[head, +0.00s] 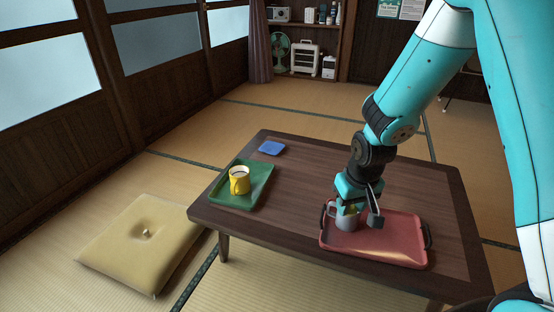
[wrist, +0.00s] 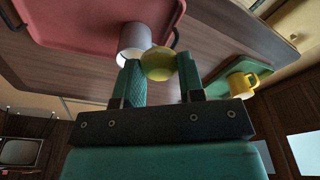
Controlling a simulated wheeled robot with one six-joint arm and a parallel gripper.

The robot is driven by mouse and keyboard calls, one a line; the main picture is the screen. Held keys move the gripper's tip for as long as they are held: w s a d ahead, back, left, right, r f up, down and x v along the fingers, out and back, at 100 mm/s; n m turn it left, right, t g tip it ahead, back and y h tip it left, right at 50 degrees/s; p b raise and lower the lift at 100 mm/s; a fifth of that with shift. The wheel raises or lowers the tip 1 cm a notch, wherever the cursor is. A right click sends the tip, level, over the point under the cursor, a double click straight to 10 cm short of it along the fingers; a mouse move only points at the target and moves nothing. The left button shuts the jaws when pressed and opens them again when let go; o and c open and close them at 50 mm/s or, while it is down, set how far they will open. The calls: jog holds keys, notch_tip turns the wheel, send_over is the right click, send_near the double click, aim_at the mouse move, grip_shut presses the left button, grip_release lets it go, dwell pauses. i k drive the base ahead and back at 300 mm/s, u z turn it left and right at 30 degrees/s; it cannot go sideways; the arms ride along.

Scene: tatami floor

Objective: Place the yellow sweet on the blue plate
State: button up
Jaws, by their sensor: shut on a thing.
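The yellow sweet (wrist: 158,64) is round and sits between the two fingers of my gripper (wrist: 160,76) in the wrist view. My gripper is shut on it. In the head view my gripper (head: 358,207) is over the red tray, close above a grey mug, and a bit of the sweet (head: 351,208) shows between the fingers. The blue plate (head: 271,148) is small and square, and lies flat and empty at the far left of the table. It is well apart from my gripper, and I cannot make it out in the wrist view.
The grey mug (head: 345,221) stands on the red tray (head: 395,250) at the table's right. A green tray (head: 254,193) at the left holds a yellow mug (head: 239,180). The middle of the wooden table (head: 300,195) is clear. A cushion (head: 140,250) lies on the floor.

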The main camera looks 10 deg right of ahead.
aim_at(272, 147)
jog(key=u, duration=0.7)
jog(key=i, duration=1.05)
jog(key=z, duration=0.55)
jog(key=i, duration=0.6)
jog(key=z, duration=0.6)
